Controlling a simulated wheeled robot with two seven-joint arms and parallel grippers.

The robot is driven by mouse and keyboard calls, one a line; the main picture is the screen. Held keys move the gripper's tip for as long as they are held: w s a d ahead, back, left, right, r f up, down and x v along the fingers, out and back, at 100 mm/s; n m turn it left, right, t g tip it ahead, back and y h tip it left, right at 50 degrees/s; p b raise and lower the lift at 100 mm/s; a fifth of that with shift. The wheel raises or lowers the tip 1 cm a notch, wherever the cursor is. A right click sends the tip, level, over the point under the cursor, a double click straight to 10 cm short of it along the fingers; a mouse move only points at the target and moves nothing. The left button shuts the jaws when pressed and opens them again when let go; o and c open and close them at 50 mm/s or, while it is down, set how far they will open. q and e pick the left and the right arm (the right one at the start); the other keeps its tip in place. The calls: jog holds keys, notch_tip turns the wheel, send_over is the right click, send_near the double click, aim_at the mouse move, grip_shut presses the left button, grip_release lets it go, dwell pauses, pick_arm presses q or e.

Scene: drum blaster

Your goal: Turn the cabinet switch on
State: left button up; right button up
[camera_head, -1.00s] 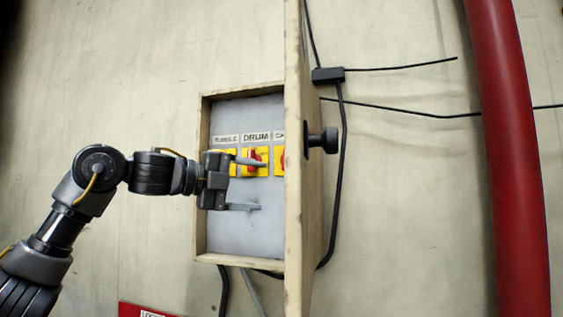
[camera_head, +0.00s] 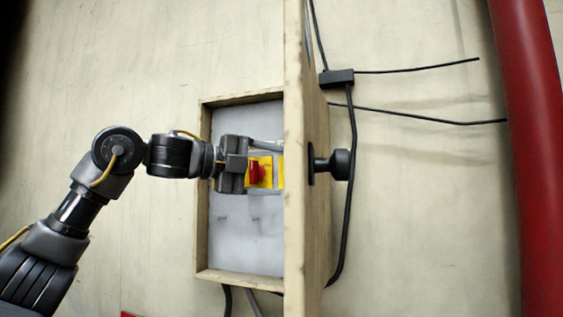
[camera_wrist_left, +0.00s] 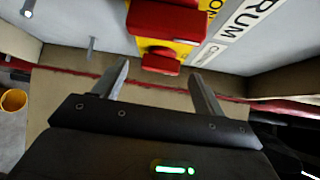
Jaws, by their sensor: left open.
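The cabinet (camera_head: 202,235) is a shallow wooden box on the wall. Its grey panel (camera_head: 240,250) carries yellow plates with red switches. One red switch (camera_head: 257,173) shows just right of my left gripper (camera_head: 267,162). The gripper is open in front of the panel, its upper finger above that switch; its body hides the labels and the left switch. In the left wrist view, two red switches (camera_wrist_left: 165,20) (camera_wrist_left: 160,61) show beside part of a "DRUM" label (camera_wrist_left: 243,19). The nearer one appears between the open fingers; contact cannot be told. My right gripper is not in view.
The cabinet door (camera_head: 296,225) stands open toward me, hiding the panel's right side; its black knob (camera_head: 336,164) sticks out right. Black cables (camera_head: 346,215) and a thick red pipe (camera_head: 535,160) are on the right. The wall left of the cabinet is clear.

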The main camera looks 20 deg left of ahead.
pick_arm(q)
jog(key=shift+p+x, duration=0.35)
jog(key=shift+x, duration=0.6)
jog(key=shift+d+r, duration=0.1)
jog(key=shift+d, duration=0.15)
jog(key=shift+w, duration=0.1)
jog(key=shift+c, duration=0.3)
jog(key=c, duration=0.9)
jog(key=shift+f+n+h+b, duration=0.2)
jog(key=shift+n+h+b, duration=0.3)
jog(key=shift+b, duration=0.7)
